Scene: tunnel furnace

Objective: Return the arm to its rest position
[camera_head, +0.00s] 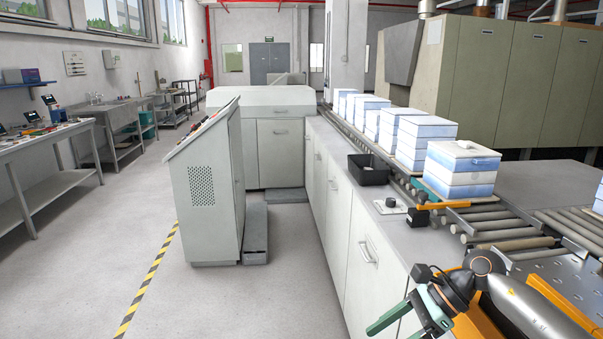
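My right arm comes in from the lower right corner, over the roller conveyor and the counter edge. Its gripper (402,326) has green fingers that point down and left, beside the white cabinet front. The fingers stand apart with nothing visible between them, and their lower ends are near the bottom edge of the picture. My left arm and gripper are not in view.
White and blue boxes (462,170) stand in a row on the roller conveyor (500,228).

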